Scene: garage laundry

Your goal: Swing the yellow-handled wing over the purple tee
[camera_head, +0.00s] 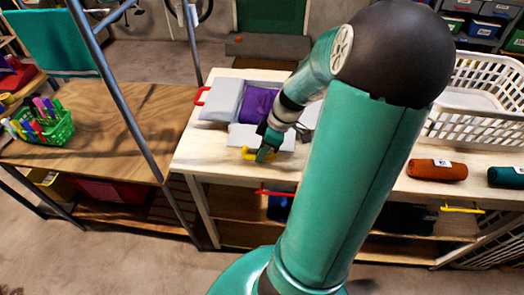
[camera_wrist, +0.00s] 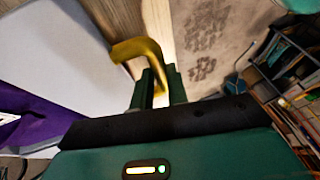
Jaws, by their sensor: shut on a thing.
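A grey folding board lies on the pale table, with the purple tee (camera_head: 258,104) on its middle. The tee also shows at the left edge of the wrist view (camera_wrist: 35,142). The yellow-handled wing (camera_head: 242,135) is at the board's front, nearest my body. It is a broad pale panel in the wrist view (camera_wrist: 55,60). Its yellow handle (camera_head: 247,154) shows in the wrist view (camera_wrist: 138,50) between my fingers. My gripper (camera_wrist: 157,88) is shut on this handle. My arm hides the board's right part. I cannot tell whether the wing is lifted.
A left wing (camera_head: 221,102) with a red handle (camera_head: 201,95) lies flat. A white laundry basket (camera_head: 480,98) and a rolled brown cloth (camera_head: 437,170) stand at right. A green basket of markers (camera_head: 47,128) is on the wooden bench. A metal post (camera_head: 120,95) rises at left.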

